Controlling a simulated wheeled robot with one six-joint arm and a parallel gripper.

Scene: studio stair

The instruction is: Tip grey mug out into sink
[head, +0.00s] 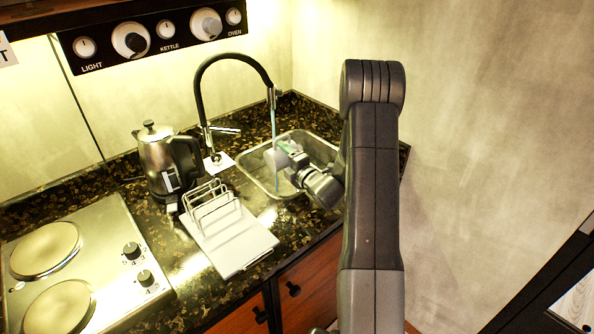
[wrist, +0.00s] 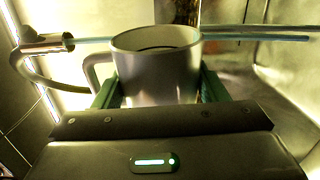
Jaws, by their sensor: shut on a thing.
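The grey mug (head: 277,158) is in my gripper (head: 296,166), over the sink (head: 321,149) in the head view. In the wrist view the mug (wrist: 158,75) sits between the two green-edged fingers of my gripper (wrist: 158,92), its handle to the left. The water stream runs sideways across the wrist view while the mug's mouth faces the top, so the mug lies tipped on its side. A dark band shows inside the rim; whether liquid is left inside I cannot tell.
The black tap (head: 236,58) runs a thin blue stream (head: 274,122) into the sink, close to the mug. Left of the sink stand a kettle (head: 163,160), a wire rack (head: 212,205) on a white board (head: 238,252), and a hob (head: 85,265). A wall bounds the right.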

